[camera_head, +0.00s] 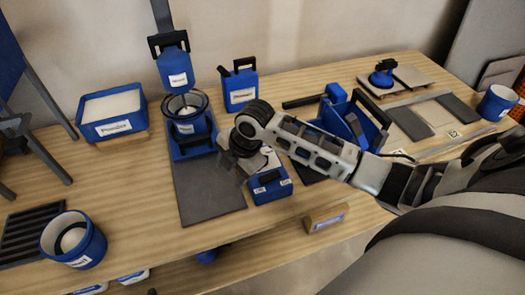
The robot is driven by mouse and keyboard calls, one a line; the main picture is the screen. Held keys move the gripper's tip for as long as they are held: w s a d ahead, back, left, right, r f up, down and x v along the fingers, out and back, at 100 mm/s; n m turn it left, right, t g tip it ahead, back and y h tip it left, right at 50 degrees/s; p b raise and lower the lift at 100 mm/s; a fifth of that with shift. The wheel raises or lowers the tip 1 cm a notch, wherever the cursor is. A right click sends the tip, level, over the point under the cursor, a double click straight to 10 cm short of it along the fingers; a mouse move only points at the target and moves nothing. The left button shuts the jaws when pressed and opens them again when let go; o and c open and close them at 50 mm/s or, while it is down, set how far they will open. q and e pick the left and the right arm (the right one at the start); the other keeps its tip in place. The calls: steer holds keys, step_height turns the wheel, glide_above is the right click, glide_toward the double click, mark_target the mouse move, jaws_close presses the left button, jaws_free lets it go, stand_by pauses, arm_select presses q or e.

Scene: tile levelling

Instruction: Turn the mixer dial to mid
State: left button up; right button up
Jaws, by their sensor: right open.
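My right arm reaches in from the right. My right gripper (236,172) is open and empty, at the box's upper left edge, and partly hides the box top. My left gripper is out of view.
A blue tub of white powder (112,113) stands at the back left, a blue jug (239,86) behind my gripper. A blue toolbox (347,120) stands behind my forearm. A blue bucket (76,238) is at the front left. The wooden table (140,195) is clear left of the dark mat (207,190).

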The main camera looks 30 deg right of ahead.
steer(key=w+d+r+n+g+h, duration=0.25)
steer(key=d+r+n, duration=0.35)
steer(key=d+r, duration=0.55)
steer(key=shift+n+g, duration=0.25)
steer(key=shift+n, duration=0.05)
steer(key=f, duration=0.5)
steer(key=f+b, duration=0.1)
steer(key=f, duration=0.9)
steer(key=shift+w+a+f+b, duration=0.15)
steer(key=shift+w+a+b, duration=0.2)
steer(key=c, duration=1)
